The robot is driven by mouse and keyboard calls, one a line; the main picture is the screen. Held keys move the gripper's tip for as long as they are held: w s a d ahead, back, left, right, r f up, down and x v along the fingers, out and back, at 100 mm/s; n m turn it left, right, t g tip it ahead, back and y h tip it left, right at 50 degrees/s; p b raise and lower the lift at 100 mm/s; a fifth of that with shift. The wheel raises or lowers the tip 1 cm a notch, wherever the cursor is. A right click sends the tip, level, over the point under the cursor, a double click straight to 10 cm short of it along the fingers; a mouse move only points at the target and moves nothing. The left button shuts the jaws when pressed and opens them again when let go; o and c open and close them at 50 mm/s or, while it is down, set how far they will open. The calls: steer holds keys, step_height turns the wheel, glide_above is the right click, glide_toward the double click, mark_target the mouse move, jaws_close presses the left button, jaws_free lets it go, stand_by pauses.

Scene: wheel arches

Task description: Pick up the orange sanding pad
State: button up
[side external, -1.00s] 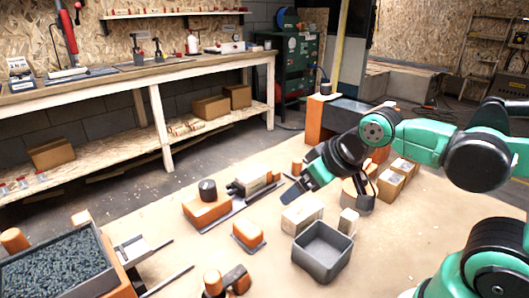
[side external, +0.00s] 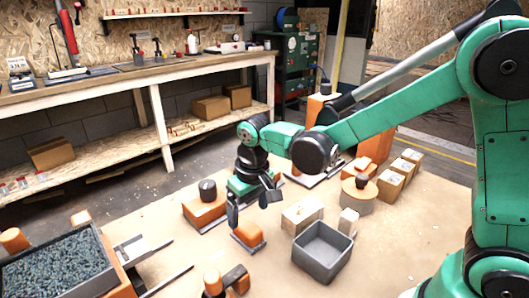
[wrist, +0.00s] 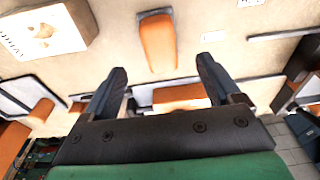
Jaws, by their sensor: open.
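The orange sanding pad (side external: 248,234) is a small rounded orange block lying on the tan work surface in the side view. It also shows in the wrist view (wrist: 158,44), upper middle, with a thin grey edge at its top end. My gripper (side external: 252,204) is open and empty, pointing down just above and behind the pad. In the wrist view my gripper's two fingers (wrist: 162,67) are spread wide, and the pad appears beyond the tips, roughly between their lines. I see no contact with the pad.
An orange block with a black knob (side external: 205,209) stands left of my gripper. A white box (side external: 302,213) and a grey open bin (side external: 322,252) stand to the right. A grey-filled tray (side external: 62,270) is at front left. Bare surface lies around the pad.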

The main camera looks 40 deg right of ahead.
mark_target(248, 225)
steer(key=shift+w+f, duration=0.2)
steer(key=shift+f, duration=1.2)
steer(key=shift+w+f, duration=0.15)
steer(key=shift+f, duration=1.25)
jaws_close()
